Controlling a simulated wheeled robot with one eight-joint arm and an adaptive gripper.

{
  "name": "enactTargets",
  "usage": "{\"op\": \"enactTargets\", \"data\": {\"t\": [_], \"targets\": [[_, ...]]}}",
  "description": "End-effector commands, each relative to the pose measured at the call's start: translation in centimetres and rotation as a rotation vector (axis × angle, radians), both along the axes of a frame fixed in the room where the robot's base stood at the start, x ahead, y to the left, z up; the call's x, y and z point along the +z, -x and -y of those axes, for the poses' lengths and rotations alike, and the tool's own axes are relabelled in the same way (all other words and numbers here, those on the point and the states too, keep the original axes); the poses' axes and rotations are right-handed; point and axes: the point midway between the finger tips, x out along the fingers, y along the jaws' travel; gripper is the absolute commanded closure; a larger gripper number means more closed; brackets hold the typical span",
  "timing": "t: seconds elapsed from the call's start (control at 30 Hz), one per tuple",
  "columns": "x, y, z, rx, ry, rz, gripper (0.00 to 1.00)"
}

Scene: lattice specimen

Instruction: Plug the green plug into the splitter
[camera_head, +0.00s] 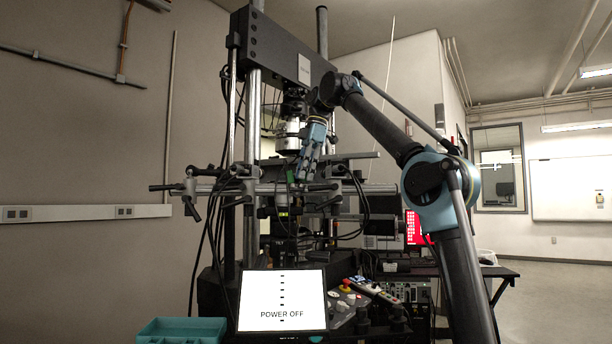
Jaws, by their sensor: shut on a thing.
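My gripper (301,174) reaches down from the upper right to the middle of the test frame, just above its horizontal clamp rods. Its fingers are shut. The green plug (290,177) shows as a small green patch at the left side of the fingertips, and the fingers appear to hold it. Most of the plug is too small or hidden to make out. I cannot pick out the splitter among the dark clamps and cables around and below the fingertips.
The tall test frame (250,120) has horizontal rods (215,188), clamps and hanging black cables close around my gripper. A "POWER OFF" screen (282,300), a control panel (350,305) and a teal tray (180,325) are below. Open floor lies at right.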

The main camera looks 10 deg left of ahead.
Motion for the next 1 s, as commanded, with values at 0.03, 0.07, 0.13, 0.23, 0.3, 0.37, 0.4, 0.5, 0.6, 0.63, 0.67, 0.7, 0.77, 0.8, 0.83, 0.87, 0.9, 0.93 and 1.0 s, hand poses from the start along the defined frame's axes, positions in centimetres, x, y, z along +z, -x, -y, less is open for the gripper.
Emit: {"op": "enactTargets", "data": {"t": [0.03, 0.07, 0.13, 0.23, 0.3, 0.37, 0.4, 0.5, 0.6, 0.63, 0.67, 0.7, 0.77, 0.8, 0.83, 0.87, 0.9, 0.93, 1.0], "targets": [[-0.06, 0.01, -0.01, 0.0, 0.0, 0.0, 1.0], [-0.1, 0.02, -0.02, 0.0, 0.0, 0.0, 1.0], [-0.17, 0.01, -0.04, 0.0, 0.0, 0.0, 1.0], [-0.29, 0.01, -0.07, 0.0, 0.0, 0.0, 1.0], [-0.37, 0.0, -0.09, 0.0, 0.0, 0.0, 1.0], [-0.44, 0.0, -0.1, 0.0, 0.0, 0.0, 1.0], [-0.49, 0.01, -0.11, 0.0, 0.0, 0.0, 1.0], [-0.59, 0.01, -0.13, 0.0, 0.0, 0.0, 1.0], [-0.7, 0.02, -0.14, 0.0, 0.0, 0.0, 1.0], [-0.73, 0.03, -0.15, -0.001, 0.0, 0.0, 1.0], [-0.76, 0.03, -0.16, -0.001, 0.0, 0.0, 1.0], [-0.8, 0.03, -0.16, -0.001, 0.0, 0.0, 1.0], [-0.86, 0.03, -0.17, -0.001, 0.0, 0.0, 1.0], [-0.85, 0.03, -0.17, -0.001, 0.0, 0.0, 1.0], [-0.86, 0.02, -0.16, -0.001, 0.0, 0.0, 1.0], [-0.86, 0.02, -0.16, -0.001, 0.0, 0.0, 1.0], [-0.86, 0.02, -0.16, -0.001, 0.0, 0.0, 1.0], [-0.86, 0.02, -0.16, -0.001, 0.0, 0.0, 1.0], [-0.87, 0.03, -0.16, -0.001, 0.0, 0.0, 1.0]]}}
